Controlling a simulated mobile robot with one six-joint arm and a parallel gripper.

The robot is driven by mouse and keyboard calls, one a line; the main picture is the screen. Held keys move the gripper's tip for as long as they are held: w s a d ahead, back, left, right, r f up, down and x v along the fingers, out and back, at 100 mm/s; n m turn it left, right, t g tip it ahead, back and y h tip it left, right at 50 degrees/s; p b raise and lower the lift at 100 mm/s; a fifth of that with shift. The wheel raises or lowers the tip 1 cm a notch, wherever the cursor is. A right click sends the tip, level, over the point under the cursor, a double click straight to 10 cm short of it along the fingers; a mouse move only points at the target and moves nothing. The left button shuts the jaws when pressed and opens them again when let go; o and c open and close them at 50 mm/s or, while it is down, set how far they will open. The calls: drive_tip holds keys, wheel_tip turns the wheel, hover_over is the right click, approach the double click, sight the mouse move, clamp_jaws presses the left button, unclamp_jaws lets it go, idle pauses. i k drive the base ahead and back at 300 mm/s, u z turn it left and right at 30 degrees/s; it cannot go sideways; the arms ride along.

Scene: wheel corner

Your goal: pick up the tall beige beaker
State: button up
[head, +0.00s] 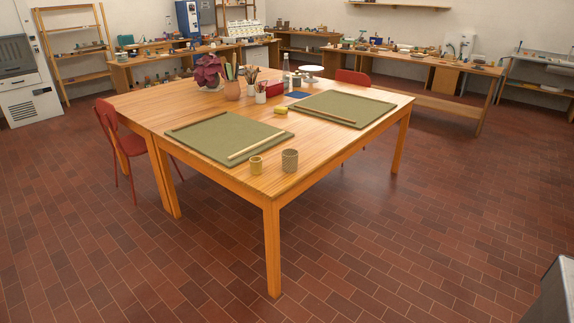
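A beige-grey beaker (290,161) with a patterned side stands upright near the front edge of the wooden table (215,165). It is the taller of two cups there. A shorter yellow-tan cup (255,165) stands just left of it, with a small gap between them. Nothing hides the beaker. My gripper is not in view.
Two green mats (225,135) (335,112) with wooden rods lie on the table. Red chairs (120,135) (353,78) stand beside the table. The tiled floor in front is clear.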

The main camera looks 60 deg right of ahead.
sight(290, 161)
drive_tip(key=z, duration=0.1)
drive_tip(key=i, duration=0.95)
drive_tip(key=u, duration=0.1)
